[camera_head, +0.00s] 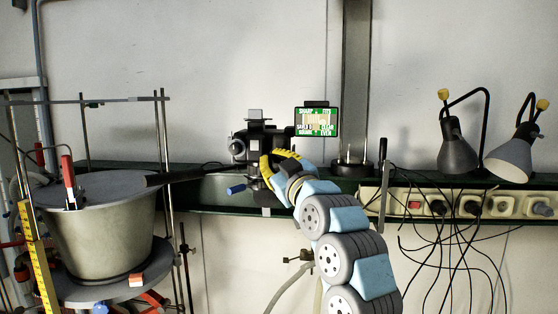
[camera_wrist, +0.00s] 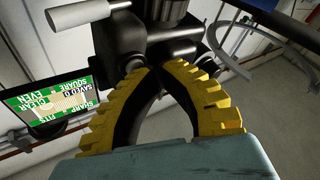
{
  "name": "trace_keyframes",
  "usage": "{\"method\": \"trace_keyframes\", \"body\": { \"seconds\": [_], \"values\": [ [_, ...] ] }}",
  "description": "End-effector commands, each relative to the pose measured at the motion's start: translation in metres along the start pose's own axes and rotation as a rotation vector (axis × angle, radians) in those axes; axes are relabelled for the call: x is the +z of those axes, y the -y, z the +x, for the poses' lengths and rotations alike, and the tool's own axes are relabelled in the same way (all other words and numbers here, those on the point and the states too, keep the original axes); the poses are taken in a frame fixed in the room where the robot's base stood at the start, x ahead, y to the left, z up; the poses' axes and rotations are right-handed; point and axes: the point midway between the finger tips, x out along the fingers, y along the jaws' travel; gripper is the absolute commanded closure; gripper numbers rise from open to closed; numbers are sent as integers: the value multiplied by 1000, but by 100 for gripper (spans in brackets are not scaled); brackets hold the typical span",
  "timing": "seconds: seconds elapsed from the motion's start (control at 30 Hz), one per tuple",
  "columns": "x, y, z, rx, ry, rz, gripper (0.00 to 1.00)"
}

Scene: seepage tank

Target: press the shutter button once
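A black camera (camera_head: 262,143) stands at the middle on the dark green rail. It also fills the top middle of the wrist view (camera_wrist: 128,38). Its monitor (camera_head: 317,122) is lit green around a picture; in the wrist view the monitor (camera_wrist: 55,112) appears upside down, with text such as "SAVED 0". My yellow-and-black gripper (camera_head: 268,163) is at the camera's near side. In the wrist view my gripper (camera_wrist: 158,69) has its fingertips together, right at the camera's body, with nothing seen between them. I cannot tell whether they touch it. I cannot make out the shutter button.
A large metal tank (camera_head: 100,240) with rods and clamps stands at the left. Two lamps (camera_head: 457,152) and a socket strip (camera_head: 470,204) with hanging cables are at the right. A blue-tipped handle (camera_head: 236,189) sticks out below the camera, left of my gripper.

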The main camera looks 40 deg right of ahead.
Motion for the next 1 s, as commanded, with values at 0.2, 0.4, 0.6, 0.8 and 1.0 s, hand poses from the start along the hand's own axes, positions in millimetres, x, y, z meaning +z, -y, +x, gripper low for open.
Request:
{"method": "trace_keyframes", "body": {
  "seconds": [0.2, 0.4, 0.6, 0.8, 1.0],
  "values": [
    [0, 0, 0, 0, 0, 0, 100],
    [-2, 3, -4, 0, -2, -2, 100],
    [-5, 7, -11, -1, 0, -1, 100],
    [-6, 7, -12, -1, 1, 0, 100],
    [-7, 8, -14, 0, 0, 0, 100]
  ]
}}
